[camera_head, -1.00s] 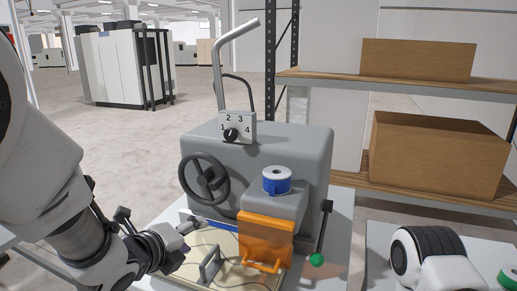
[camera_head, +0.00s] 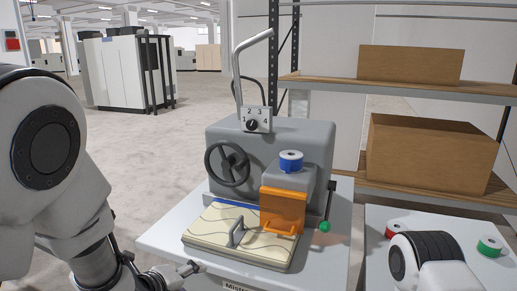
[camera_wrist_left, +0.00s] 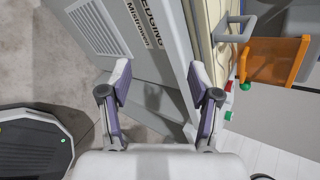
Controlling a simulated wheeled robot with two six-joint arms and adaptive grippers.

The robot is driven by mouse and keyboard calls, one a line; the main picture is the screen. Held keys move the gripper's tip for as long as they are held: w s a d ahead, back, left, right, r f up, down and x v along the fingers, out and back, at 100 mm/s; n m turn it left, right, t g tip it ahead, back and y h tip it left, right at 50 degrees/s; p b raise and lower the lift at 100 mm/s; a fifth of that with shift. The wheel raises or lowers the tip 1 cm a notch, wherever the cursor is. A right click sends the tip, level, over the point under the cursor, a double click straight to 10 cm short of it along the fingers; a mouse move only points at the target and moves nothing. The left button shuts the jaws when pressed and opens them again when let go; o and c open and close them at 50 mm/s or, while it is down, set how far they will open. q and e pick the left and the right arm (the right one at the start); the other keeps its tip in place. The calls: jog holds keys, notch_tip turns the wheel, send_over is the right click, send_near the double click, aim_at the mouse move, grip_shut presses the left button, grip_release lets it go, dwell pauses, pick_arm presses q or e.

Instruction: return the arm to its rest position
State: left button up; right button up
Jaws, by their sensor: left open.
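My left arm comes in from the left in the head view. My left gripper (camera_head: 188,269) is low, beside the front edge of the table (camera_head: 165,235) and apart from the quilting machine (camera_head: 270,140). In the left wrist view the left gripper (camera_wrist_left: 160,82) is open, its two fingers spread with nothing held between them. The lettered front panel (camera_wrist_left: 150,45) of the table shows beyond the fingers. Part of my right arm shows at the lower right of the head view; its gripper is out of view.
The machine has a handwheel (camera_head: 227,165), a dial box (camera_head: 257,119), an orange guard (camera_head: 284,210), a blue-and-white spool (camera_head: 291,161) and a green-knobbed lever (camera_head: 325,226). A quilted pad (camera_head: 212,228) lies in front. Red (camera_head: 394,229) and green (camera_head: 489,246) spools stand at right. Boxes fill shelves behind.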

pick_arm(q)
jog(key=s+a+f+n+g+y, duration=0.1)
jog(key=s+a+f+n+g, duration=0.15)
jog(key=s+f, duration=0.45)
jog(key=s+a+f+n+g, duration=0.1)
jog(key=s+f+n+g, duration=0.2)
jog(key=f, duration=0.7)
jog(key=s+a+f+n+g+y, duration=0.1)
jog(key=s+a+f+n, duration=0.15)
jog(key=s+f, duration=0.5)
jog(key=s+a+f+n+g+y, duration=0.1)
jog(key=s+a+f+n, duration=0.1)
jog(key=s+n, duration=0.4)
jog(key=s+a+f+n+g+y, duration=0.1)
jog(key=s+f+n, duration=0.3)
jog(key=n, duration=0.9)
jog(key=shift+s+a+g, duration=0.65)
jog(key=shift+s+a, duration=0.15)
jog(key=shift+s, duration=0.15)
pick_arm(e)
jog(key=shift+s+a+r, duration=0.1)
jog(key=shift+s+r, duration=0.05)
jog(key=shift+s, duration=0.1)
